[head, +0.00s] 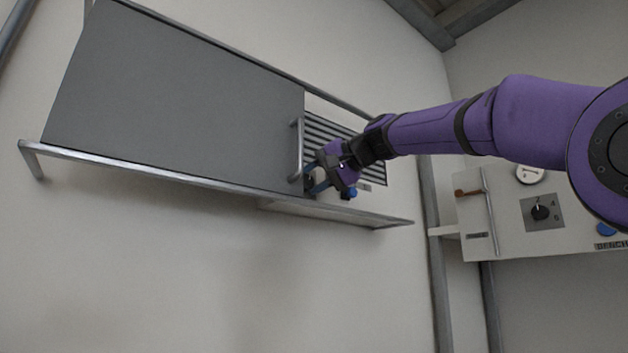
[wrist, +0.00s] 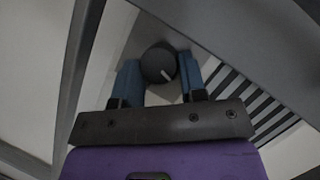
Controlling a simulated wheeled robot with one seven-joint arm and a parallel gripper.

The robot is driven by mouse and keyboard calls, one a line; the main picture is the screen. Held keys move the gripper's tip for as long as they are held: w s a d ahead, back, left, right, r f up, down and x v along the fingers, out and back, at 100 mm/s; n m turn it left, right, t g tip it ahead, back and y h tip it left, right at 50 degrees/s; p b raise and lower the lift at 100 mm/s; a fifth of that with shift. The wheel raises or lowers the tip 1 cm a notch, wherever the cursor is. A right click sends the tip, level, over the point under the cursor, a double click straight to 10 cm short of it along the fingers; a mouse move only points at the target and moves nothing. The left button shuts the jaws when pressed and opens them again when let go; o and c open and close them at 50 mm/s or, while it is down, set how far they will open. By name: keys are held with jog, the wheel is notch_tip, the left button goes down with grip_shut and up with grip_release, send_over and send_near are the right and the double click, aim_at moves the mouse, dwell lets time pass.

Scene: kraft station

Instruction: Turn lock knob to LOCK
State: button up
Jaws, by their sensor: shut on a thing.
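The lock knob (wrist: 158,63) is a dark round knob with a white pointer line on its face, seen in the wrist view on a grey plate. The pointer line slants toward the lower right of that view. My gripper (wrist: 159,72) has its blue fingers on either side of the knob and is shut on it. In the head view my gripper (head: 333,189) is at the right end of the long grey panel, just right of the handle. The knob is not clearly visible there, and no LOCK lettering is readable.
The large grey panel (head: 180,95) has a vertical metal handle (head: 297,150) close to my gripper. A striped vent (head: 335,132) lies behind it. At right, a separate white unit carries a numbered dial (head: 541,213), a gauge (head: 530,174) and a blue button (head: 606,229).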

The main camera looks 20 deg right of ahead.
jog(key=shift+a+n+h, duration=0.1)
jog(key=shift+n+h, duration=0.7)
jog(key=shift+n, duration=0.3)
jog(key=o, duration=0.9)
jog(key=shift+r, duration=0.1)
